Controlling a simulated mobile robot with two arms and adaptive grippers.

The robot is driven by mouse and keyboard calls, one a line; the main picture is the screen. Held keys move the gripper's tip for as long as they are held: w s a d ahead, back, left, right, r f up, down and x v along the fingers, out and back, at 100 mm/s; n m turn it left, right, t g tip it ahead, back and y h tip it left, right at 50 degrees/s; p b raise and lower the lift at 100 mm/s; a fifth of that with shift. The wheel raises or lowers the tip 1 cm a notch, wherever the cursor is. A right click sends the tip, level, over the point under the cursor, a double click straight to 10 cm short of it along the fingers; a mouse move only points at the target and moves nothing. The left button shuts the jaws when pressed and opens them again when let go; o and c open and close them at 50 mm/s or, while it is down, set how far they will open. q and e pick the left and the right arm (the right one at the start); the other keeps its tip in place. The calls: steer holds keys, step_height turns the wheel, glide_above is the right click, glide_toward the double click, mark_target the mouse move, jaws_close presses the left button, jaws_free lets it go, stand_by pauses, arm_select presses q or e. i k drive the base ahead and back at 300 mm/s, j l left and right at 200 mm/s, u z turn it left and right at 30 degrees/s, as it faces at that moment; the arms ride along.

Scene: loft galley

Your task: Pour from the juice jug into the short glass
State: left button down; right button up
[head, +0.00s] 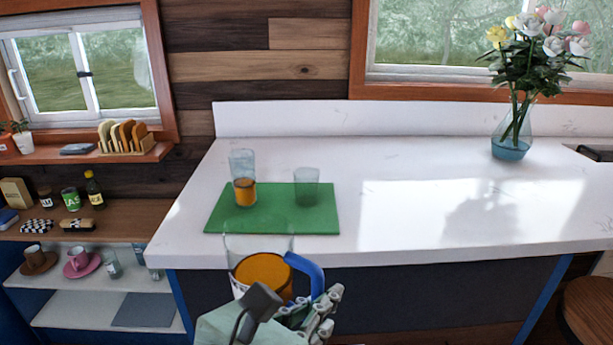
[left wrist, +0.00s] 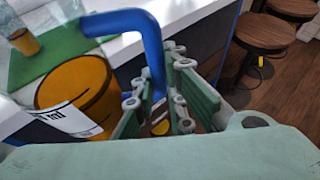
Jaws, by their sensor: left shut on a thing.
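The juice jug (head: 263,272) is clear with a blue handle and holds orange juice. It is in front of the counter's near edge and looks roughly upright. My left gripper (head: 318,305) is shut on its blue handle; the left wrist view shows the handle (left wrist: 152,50) running down between the fingers (left wrist: 157,108). The short glass (head: 306,188) stands upright and looks empty on the right part of the green mat (head: 285,222), beyond the jug and apart from it. My right gripper is not in view.
A tall glass (head: 243,168) with orange juice in its lower part stands on the mat, left of the short glass. A flower vase (head: 510,147) stands at the back right of the white counter (head: 400,170). The counter between is clear. Shelves with cups are at left.

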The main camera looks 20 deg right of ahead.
mark_target(305, 179)
steer(key=i+l, duration=0.2)
steer(key=l, duration=0.2)
steer(key=i+l, duration=0.2)
steer(key=l, duration=0.2)
steer(key=i+l, duration=0.2)
steer(key=l, duration=0.2)
